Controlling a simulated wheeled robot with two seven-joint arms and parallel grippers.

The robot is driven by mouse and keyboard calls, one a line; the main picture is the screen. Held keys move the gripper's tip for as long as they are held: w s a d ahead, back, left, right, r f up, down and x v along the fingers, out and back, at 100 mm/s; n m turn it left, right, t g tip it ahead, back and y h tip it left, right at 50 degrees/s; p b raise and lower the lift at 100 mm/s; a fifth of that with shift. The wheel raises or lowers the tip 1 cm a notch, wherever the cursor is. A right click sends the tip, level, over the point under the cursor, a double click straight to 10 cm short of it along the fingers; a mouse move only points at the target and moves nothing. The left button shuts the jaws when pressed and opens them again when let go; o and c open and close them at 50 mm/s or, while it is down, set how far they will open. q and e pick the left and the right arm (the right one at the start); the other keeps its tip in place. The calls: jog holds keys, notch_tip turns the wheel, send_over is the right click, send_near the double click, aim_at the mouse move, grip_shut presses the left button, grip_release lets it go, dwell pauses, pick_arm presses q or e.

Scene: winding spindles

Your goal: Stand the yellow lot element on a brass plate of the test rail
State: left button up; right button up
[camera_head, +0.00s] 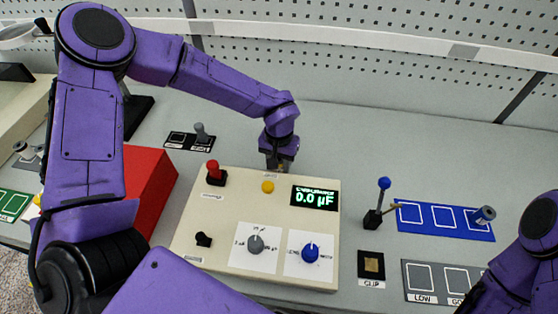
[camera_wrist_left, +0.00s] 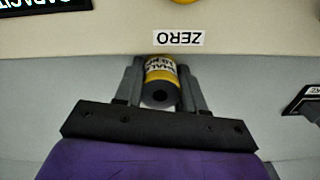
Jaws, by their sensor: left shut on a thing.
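My left gripper (camera_head: 279,167) is behind the far edge of the cream meter panel, its fingertips mostly hidden there. In the left wrist view the gripper (camera_wrist_left: 159,85) is shut on the yellow lot element (camera_wrist_left: 161,68), a yellow cylinder with a white printed label and a dark end with a hole. The element lies between the fingers beside the panel edge marked ZERO. A small brass plate (camera_head: 372,265) sits on a black pad marked CLIP, right of the panel. I cannot make out a separate test rail. My right arm enters at the lower right; its gripper is out of view.
The meter panel (camera_head: 215,235) carries knobs, a red post and a display reading 0.0 µF. A red box (camera_head: 150,185) stands left of it. A blue-topped lever (camera_head: 384,184) and a blue tray (camera_head: 445,232) with marked squares are right. The grey bench behind is mostly clear.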

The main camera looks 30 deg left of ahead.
pick_arm(q)
jog(key=shift+s, duration=0.15)
jog(key=o, duration=1.1)
jog(key=shift+f, duration=0.1)
jog(key=shift+c, duration=0.2)
